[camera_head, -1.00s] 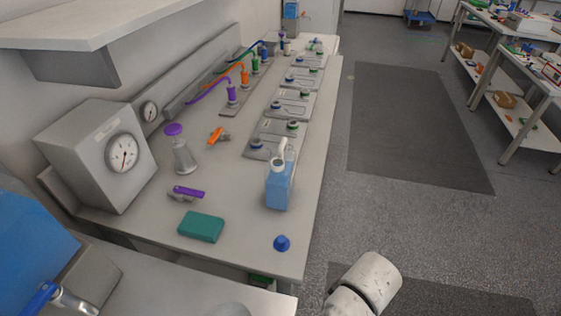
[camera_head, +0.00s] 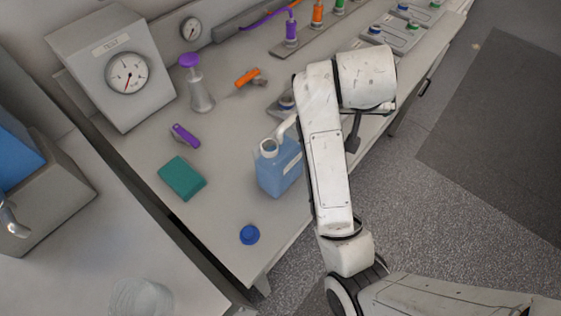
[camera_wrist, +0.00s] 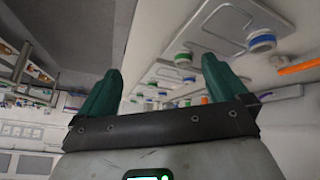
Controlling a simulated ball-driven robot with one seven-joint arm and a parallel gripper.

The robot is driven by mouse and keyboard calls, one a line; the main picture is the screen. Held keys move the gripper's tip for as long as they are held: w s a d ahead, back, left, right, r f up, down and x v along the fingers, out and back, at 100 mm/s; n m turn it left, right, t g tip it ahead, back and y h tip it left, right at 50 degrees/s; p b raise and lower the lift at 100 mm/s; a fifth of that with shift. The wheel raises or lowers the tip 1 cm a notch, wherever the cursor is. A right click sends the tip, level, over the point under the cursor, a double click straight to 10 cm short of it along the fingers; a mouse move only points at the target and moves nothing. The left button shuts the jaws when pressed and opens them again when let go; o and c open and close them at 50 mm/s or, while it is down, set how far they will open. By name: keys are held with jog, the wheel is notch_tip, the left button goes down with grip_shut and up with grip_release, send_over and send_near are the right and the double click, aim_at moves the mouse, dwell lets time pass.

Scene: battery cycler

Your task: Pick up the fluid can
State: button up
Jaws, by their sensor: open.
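The fluid can is a translucent blue jug (camera_head: 279,172) with a white handle and an open neck. It stands upright near the front edge of the bench in the head view, its right side close to or partly behind my arm. A blue cap (camera_head: 249,234) lies on the bench in front of it. My gripper (camera_wrist: 160,82) shows two green fingers spread apart in the wrist view, with nothing between them. I do not see the can in the wrist view. In the head view my white arm reaches over the bench edge right of the can; the fingers are not clear there.
A gauge box (camera_head: 112,68) stands at the back left. Flat plates with coloured caps (camera_head: 395,36) line the bench further back.

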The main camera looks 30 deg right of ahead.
notch_tip(320, 180, up, 4)
jog(key=w+a+m, duration=0.2)
jog(key=w, duration=0.1)
notch_tip(320, 180, up, 7)
jog(key=m+g+y+b, duration=0.4)
jog(key=m+y, duration=0.1)
jog(key=y, duration=0.1)
send_over(280, 127)
jog(key=shift+w+d, duration=0.2)
jog(key=shift+w, duration=0.1)
jog(key=f, duration=0.4)
jog(key=shift+s+a, duration=0.1)
jog(key=shift+a, duration=0.3)
jog(key=shift+s+d+f+p, duration=0.15)
jog(key=shift+f+p, duration=0.15)
jog(key=shift+f, duration=1.3)
jog(key=shift+s+d+f+p, duration=0.1)
jog(key=shift+f+p, duration=0.2)
jog(key=shift+f, duration=1.3)
jog(key=shift+r, duration=0.1)
grip_shut()
jog(key=shift+r, duration=0.1)
